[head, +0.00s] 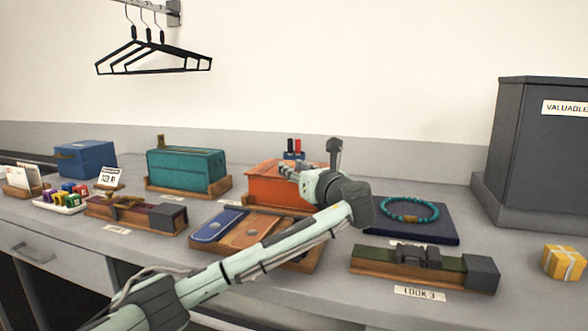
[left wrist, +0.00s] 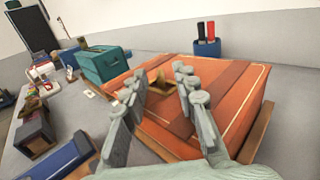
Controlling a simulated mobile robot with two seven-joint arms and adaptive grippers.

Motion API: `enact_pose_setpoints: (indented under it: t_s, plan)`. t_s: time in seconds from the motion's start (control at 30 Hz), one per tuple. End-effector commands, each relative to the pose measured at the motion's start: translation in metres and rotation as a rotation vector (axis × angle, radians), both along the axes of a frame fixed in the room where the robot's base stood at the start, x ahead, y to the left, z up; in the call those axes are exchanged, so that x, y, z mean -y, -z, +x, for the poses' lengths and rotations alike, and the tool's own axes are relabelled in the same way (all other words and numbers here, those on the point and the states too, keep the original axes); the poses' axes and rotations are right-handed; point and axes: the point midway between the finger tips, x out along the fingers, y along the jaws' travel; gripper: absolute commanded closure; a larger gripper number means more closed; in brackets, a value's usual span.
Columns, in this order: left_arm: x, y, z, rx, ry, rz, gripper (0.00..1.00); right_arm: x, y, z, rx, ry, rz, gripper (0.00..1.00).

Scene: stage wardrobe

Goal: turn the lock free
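An orange case (head: 270,187) lies on a wooden base on the counter, behind my left forearm. In the left wrist view, the case (left wrist: 225,88) fills the middle, and a small brass lock piece (left wrist: 160,84) stands on its top. My left gripper (head: 297,176) is over the case. In the left wrist view the fingers of my left gripper (left wrist: 159,78) are apart, with the lock piece showing in the gap between them. I cannot tell whether either finger touches it. In the head view the lock piece is hidden by my gripper. My right gripper is not in view.
A teal box (head: 187,167) with a brass piece stands back left, beside a blue box (head: 85,158). A blue and orange strap board (head: 240,229) lies in front of the case. A turquoise bracelet (head: 409,211) lies on a navy pad at right. Black hangers (head: 150,55) hang above.

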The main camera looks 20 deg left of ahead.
Motion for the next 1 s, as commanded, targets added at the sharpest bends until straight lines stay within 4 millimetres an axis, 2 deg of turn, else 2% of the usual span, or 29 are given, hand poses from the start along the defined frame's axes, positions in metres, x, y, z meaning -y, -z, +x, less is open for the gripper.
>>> enact_pose_setpoints:
  t_s: [0.17, 0.6, 0.8, 1.0]
  plan:
    - [0.011, 0.0, -0.01, -0.001, 0.003, -0.001, 0.72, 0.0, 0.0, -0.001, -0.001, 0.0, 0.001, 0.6]
    - [0.07, 0.0, -0.073, -0.001, 0.003, -0.001, 0.72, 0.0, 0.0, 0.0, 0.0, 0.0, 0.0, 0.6]
    - [0.082, 0.0, -0.086, 0.0, 0.001, 0.0, 0.72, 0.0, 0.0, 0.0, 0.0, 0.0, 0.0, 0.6]
    - [0.083, 0.0, -0.087, 0.0, -0.001, 0.0, 0.72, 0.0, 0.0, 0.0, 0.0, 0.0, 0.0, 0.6]
